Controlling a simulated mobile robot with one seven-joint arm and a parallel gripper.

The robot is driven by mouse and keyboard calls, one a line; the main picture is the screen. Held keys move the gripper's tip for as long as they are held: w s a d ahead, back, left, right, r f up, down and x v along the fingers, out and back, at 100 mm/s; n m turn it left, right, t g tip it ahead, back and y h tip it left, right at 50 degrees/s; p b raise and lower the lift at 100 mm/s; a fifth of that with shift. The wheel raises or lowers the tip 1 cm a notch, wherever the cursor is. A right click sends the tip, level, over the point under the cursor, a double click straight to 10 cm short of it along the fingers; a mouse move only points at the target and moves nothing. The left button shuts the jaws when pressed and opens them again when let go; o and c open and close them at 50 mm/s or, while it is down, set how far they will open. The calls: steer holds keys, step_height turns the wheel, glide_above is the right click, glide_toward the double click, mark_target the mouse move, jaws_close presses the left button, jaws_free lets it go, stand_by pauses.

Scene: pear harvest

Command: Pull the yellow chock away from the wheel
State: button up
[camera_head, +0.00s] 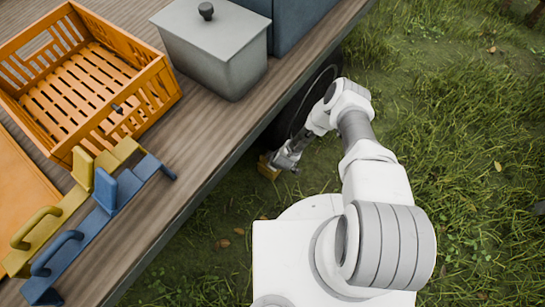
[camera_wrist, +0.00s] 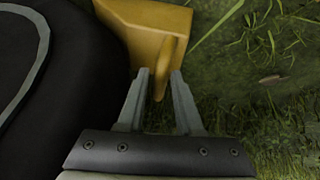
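The yellow chock (camera_head: 267,168) sits low beside the dark wheel (camera_head: 298,104), under the edge of the wooden bed. In the wrist view the chock (camera_wrist: 140,32) is at the top, right by the black tyre (camera_wrist: 70,75); I cannot tell whether they touch. The chock's upright handle (camera_wrist: 166,66) stands toward me. My gripper (camera_head: 279,163) is down at the chock. In the wrist view its two fingers (camera_wrist: 161,76) are apart, one on each side of the handle, with a small gap at the left finger. The chock's underside is hidden.
The wooden bed (camera_head: 215,137) overhangs the wheel at the left. It carries an orange crate (camera_head: 150,108), a grey lidded box (camera_head: 222,58), and yellow and blue handled tools (camera_head: 100,213). Open grass (camera_head: 470,140) lies to the right.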

steer(key=shift+w+a+f, duration=0.15)
steer(key=shift+w+f, duration=0.1)
steer(key=shift+f, duration=0.4)
jaws_close()
stand_by(1.2)
